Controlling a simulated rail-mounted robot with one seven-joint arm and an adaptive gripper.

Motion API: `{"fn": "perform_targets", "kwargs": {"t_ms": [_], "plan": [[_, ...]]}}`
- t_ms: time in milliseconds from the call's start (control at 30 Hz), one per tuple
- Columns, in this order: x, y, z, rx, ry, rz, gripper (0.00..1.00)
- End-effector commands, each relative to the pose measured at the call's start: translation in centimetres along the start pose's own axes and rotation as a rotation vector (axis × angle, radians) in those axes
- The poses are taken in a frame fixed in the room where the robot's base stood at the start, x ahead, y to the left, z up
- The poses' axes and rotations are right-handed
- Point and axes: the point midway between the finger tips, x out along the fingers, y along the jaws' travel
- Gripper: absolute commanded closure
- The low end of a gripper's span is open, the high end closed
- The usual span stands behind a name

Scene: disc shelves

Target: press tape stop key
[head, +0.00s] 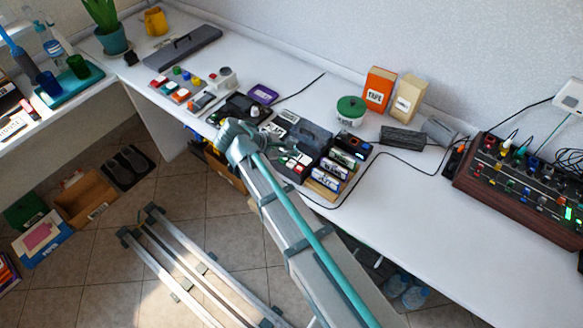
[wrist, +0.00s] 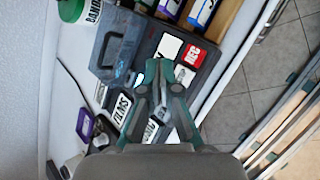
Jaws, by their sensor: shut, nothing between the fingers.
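The dark tape recorder (head: 310,133) sits on the white desk, beyond the end of my arm in the head view. I cannot tell whether the tips touch a key.
Labelled cassettes or boxes (wrist: 121,108) lie beside my fingers. A black cable (head: 400,158) crosses the desk. The desk's right front is clear.

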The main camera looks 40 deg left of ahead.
Motion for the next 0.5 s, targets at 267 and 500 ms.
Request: {"fn": "perform_targets", "kwargs": {"t_ms": [267,500], "plan": [[1.5,-1.1,-1.1,-0.001,0.0,0.001,1.0],[1.6,-1.1,-1.2,-0.001,0.0,0.001,1.0]]}}
